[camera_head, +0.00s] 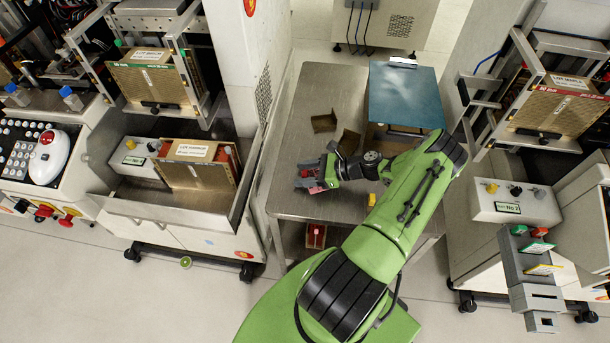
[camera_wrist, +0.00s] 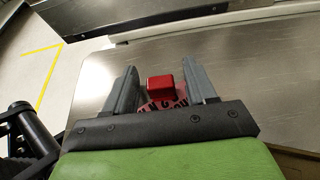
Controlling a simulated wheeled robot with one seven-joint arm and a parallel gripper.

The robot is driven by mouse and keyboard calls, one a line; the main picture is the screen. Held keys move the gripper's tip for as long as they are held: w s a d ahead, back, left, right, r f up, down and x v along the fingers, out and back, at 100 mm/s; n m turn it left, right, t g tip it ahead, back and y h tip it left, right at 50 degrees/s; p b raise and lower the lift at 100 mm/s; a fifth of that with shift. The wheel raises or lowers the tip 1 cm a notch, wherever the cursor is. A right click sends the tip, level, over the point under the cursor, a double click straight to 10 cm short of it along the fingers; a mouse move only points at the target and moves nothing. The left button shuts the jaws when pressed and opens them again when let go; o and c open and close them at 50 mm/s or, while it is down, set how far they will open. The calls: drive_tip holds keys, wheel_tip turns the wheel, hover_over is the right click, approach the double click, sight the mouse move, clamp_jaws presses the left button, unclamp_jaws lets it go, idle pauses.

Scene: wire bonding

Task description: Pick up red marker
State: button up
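The red marker (camera_wrist: 167,88) is a small red block on a flat red piece with dark lettering, seen in the wrist view. It lies between the two grey fingers of my gripper (camera_wrist: 160,85), with a gap on each side. My gripper is open, and neither finger visibly touches the marker. In the head view, my gripper (camera_head: 312,174) is low over the left part of the metal table (camera_head: 325,96). Red shows between and beside the fingers there, but they partly hide the marker.
Two brown angled pieces (camera_head: 324,122) stand on the table behind my gripper. A blue-topped stand (camera_head: 404,95) is at the back right. A small yellow piece (camera_head: 371,199) lies near the front edge. Machines stand left and right, the left one holding a brown lot magazine (camera_head: 196,176).

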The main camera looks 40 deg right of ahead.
clamp_jaws()
